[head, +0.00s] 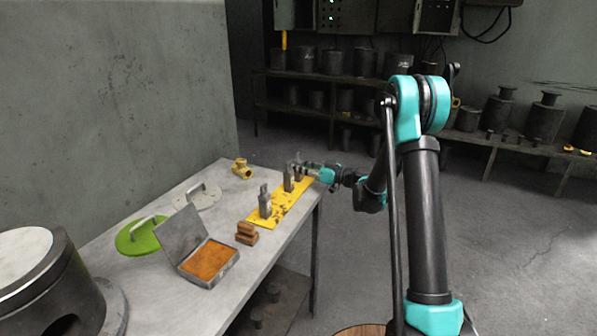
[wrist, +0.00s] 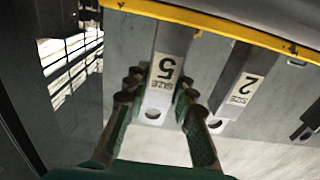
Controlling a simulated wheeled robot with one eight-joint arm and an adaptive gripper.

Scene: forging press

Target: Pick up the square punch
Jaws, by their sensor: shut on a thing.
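A grey, flat-sided punch marked SIZE 5 (wrist: 165,72) is between the fingers of my gripper (wrist: 156,90) in the wrist view, with a round hole near its end. The fingers are shut on it from both sides. A second punch marked SIZE 2 (wrist: 238,85) stands just to its right, not held. In the head view my gripper (head: 304,168) is at the far end of the yellow plate (head: 262,219), where upright punches (head: 265,203) stand in a row. My fingers partly hide the held punch there. I cannot tell the shape of the punches' working ends.
On the table (head: 165,288) are an open grey box (head: 205,275), small brown blocks (head: 246,233), a green lid (head: 135,238), a grey lid (head: 203,198) and a brass fitting (head: 242,168). Shelves with dark tooling (head: 333,62) stand behind. The floor to the right is clear.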

